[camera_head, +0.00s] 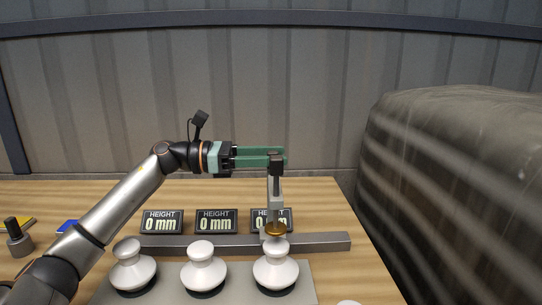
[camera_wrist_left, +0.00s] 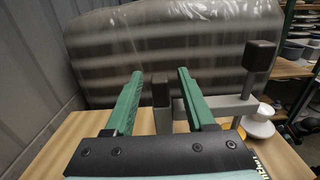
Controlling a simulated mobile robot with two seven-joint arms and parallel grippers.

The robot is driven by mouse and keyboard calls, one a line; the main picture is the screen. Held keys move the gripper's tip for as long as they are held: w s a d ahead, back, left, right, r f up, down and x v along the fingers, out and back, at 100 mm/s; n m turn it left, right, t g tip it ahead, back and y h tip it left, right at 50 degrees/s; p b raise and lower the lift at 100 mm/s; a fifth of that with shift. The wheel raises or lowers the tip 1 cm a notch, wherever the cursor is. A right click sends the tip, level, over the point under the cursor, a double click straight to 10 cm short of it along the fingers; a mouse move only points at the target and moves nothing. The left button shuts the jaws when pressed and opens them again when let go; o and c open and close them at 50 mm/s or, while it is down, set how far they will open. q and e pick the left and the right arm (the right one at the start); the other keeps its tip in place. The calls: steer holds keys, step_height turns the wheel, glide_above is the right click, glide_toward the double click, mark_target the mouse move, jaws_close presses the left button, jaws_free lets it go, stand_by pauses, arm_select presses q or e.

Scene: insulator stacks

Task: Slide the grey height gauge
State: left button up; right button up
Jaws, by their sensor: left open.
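The grey height gauge (camera_head: 275,191) stands at the right part of the grey rail (camera_head: 325,242). Its dark-capped front post and brass disc (camera_head: 275,229) are over the right white insulator stack (camera_head: 276,268); I cannot tell whether the disc touches it. My left gripper (camera_head: 284,156) is open, with green fingers pointing right behind the front post. In the left wrist view, a second dark-capped post (camera_wrist_left: 161,92) shows between the open fingers (camera_wrist_left: 160,74), with gaps on both sides. The front post's dark cap (camera_wrist_left: 258,56) is outside them, to the right. My right gripper is not in view.
Left (camera_head: 133,270) and middle (camera_head: 203,268) insulator stacks share a grey plate (camera_head: 305,289). Three displays stand behind the rail; the left (camera_head: 162,222) and middle (camera_head: 216,221) read 0 mm, the right (camera_head: 286,218) is partly hidden. A covered bulk (camera_head: 455,180) is at right.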

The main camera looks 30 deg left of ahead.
arm_select(q)
steer(key=b+v, duration=0.3)
steer(key=v, duration=0.9)
steer(key=shift+s+a, duration=0.15)
steer(key=shift+a, duration=0.05)
